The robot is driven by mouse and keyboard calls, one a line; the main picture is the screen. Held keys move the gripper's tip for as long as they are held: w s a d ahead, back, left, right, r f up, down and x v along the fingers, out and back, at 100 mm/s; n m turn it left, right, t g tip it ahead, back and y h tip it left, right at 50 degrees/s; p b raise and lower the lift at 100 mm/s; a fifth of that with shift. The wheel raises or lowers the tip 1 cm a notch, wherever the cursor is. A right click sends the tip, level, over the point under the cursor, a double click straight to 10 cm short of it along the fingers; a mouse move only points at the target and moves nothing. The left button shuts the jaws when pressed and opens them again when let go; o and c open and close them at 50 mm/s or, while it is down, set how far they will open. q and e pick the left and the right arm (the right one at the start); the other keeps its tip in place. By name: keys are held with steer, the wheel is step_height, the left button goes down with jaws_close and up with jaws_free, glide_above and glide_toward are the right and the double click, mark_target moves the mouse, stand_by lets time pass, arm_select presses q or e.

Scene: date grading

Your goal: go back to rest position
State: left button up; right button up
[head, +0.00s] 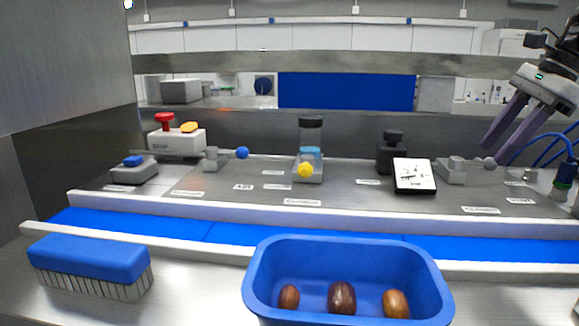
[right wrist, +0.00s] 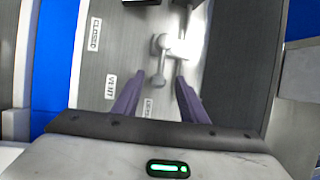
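My right gripper (head: 494,153) is at the upper right of the head view, tilted down to the left, its two purple fingers apart with nothing between them. In the right wrist view my right gripper (right wrist: 158,82) also shows a clear gap. Its tips are near a grey lever with a round knob (head: 490,162) on the back panel. This lever (right wrist: 160,60) shows ahead of the tips in the right wrist view; I cannot tell whether they touch it. My left gripper is not in view.
A blue tray (head: 348,243) holding several brown dates stands in front. A blue brush (head: 90,257) lies at left. A blue belt (head: 220,232) crosses behind them. The panel carries a red button box (head: 176,140), a blue-knobbed lever (head: 241,153), a jar (head: 311,135) and a small screen (head: 414,175).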

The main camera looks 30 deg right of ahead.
mark_target(484, 161)
steer(key=x, duration=0.3)
steer(key=shift+a, duration=0.15)
steer(key=shift+s+a+m+h, duration=0.3)
steer(key=shift+s+m, duration=0.1)
steer(key=shift+m, duration=0.6)
